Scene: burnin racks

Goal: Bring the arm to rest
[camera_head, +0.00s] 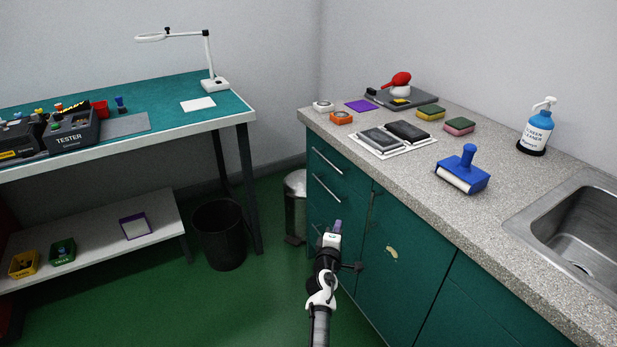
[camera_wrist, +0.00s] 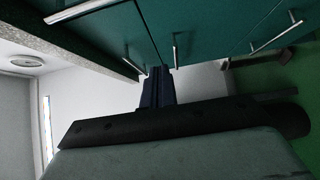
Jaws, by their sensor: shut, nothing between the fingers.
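My arm (camera_head: 322,295) reaches forward from the bottom of the head view, low in front of the green cabinet (camera_head: 405,280). My gripper (camera_head: 338,226) is at its far end, below the countertop level and near the drawer fronts. In the wrist view its two dark fingers (camera_wrist: 157,87) lie together, shut and empty. I cannot tell the exact gap between the fingers and the cabinet.
The cabinet's drawer handles (camera_head: 327,159) stick out near my gripper. A black bin (camera_head: 219,235) and a metal pedal bin (camera_head: 295,205) stand on the green floor to the left.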

